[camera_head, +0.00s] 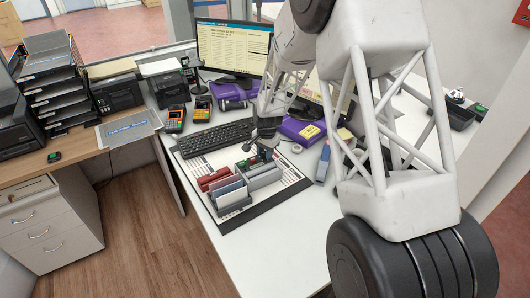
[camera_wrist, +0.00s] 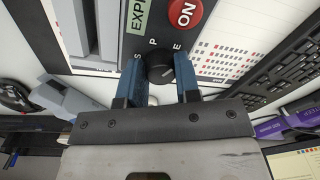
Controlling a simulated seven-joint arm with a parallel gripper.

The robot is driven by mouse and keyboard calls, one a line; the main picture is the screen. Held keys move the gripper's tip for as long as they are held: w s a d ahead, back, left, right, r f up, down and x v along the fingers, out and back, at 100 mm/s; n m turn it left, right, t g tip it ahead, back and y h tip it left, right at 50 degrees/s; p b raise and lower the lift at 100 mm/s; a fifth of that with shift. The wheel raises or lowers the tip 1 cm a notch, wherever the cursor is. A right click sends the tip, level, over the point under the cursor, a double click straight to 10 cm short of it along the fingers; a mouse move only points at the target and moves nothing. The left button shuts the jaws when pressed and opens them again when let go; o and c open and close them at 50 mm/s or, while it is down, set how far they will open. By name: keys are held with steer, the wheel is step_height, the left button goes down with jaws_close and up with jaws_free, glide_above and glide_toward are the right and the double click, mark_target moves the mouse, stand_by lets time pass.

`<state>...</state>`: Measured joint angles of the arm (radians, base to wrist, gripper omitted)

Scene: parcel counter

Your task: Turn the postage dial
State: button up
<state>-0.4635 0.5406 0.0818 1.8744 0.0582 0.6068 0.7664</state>
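The postage dial (camera_wrist: 160,68) is a round black knob with a pale mark, on a dark panel lettered S, P and E. In the wrist view it sits between the two blue fingers of my gripper (camera_wrist: 160,78), one on each side. The dial about fills the gap between them; I cannot tell whether the fingers press on it. In the head view my gripper (camera_head: 264,138) is low over the small dark device on the counter, and the dial is hidden there.
A purple package (camera_head: 301,131) lies to the right. The front counter is clear.

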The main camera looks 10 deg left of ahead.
steer(key=shift+c, duration=1.3)
steer(key=shift+n, duration=0.5)
steer(key=n, duration=1)
steer(key=shift+n+g, duration=0.3)
steer(key=o, duration=0.9)
